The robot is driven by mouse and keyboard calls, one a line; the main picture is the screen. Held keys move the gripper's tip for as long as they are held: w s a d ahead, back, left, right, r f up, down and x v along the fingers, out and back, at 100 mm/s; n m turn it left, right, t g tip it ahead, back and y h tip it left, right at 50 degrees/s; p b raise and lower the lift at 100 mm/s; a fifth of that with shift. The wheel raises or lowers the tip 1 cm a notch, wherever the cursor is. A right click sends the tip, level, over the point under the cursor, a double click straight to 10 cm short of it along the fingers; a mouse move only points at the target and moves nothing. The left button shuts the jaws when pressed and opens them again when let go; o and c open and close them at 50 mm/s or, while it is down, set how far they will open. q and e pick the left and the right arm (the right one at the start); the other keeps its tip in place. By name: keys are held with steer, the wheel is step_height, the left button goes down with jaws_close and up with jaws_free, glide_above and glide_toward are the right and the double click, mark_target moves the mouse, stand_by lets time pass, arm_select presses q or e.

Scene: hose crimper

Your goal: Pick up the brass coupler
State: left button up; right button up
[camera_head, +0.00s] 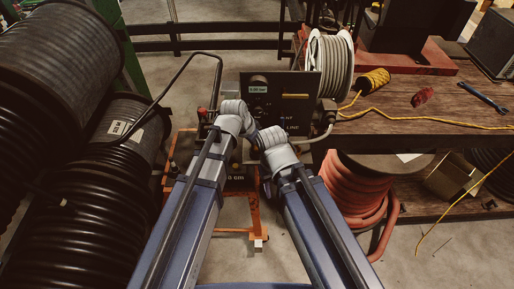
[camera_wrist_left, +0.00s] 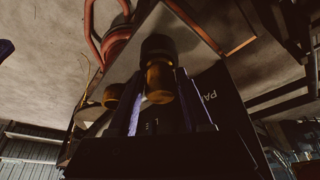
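In the left wrist view, a brass cylindrical piece with a dark upper end, which looks like the brass coupler (camera_wrist_left: 159,80), stands between the two fingers of my left gripper (camera_wrist_left: 159,90). The fingers are apart with the brass piece closely between their tips; I cannot tell whether they touch it. A second brass-coloured round part (camera_wrist_left: 112,96) is left of the left finger. In the head view both arms reach forward to the crimper (camera_head: 280,97), and my wrists hide both grippers' fingers and the coupler.
The crimper has a dark panel with a small display. A grey hose reel (camera_head: 331,62) stands behind it at right. Large black hose reels (camera_head: 65,75) fill the left. A wooden bench (camera_head: 445,112) with yellow rope is at right, with a red hose coil (camera_head: 350,195) below.

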arm_select(q)
jaws_close()
steer(key=shift+r, duration=0.1)
stand_by(0.4)
step_height(320, 180, up, 10)
steer(key=p, duration=1)
